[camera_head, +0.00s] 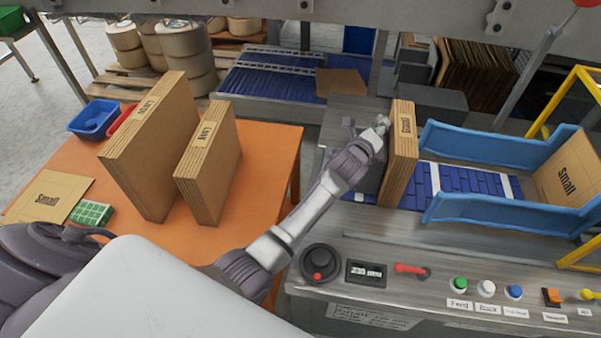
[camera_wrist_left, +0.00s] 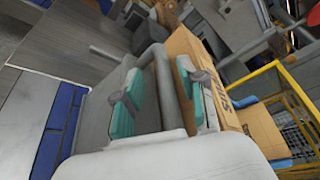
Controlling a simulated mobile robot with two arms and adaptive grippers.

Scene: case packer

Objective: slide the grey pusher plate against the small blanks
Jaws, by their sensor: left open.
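The small blanks (camera_head: 402,150) stand upright as a cardboard stack labelled "Small" on the machine's infeed; the stack also shows in the left wrist view (camera_wrist_left: 237,110). The grey pusher plate (camera_head: 370,172) stands just left of the stack, partly hidden by my left arm. My left gripper (camera_head: 381,127) is at the plate's upper edge, beside the stack. In the left wrist view its teal fingertips (camera_wrist_left: 160,98) are apart, with the grey plate (camera_wrist_left: 164,84) showing between them. One finger is close to the cardboard; contact cannot be told. My right gripper is not in view.
A control panel (camera_head: 440,290) runs along the front. The orange table (camera_head: 265,160) at left holds two large cardboard stacks (camera_head: 155,145).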

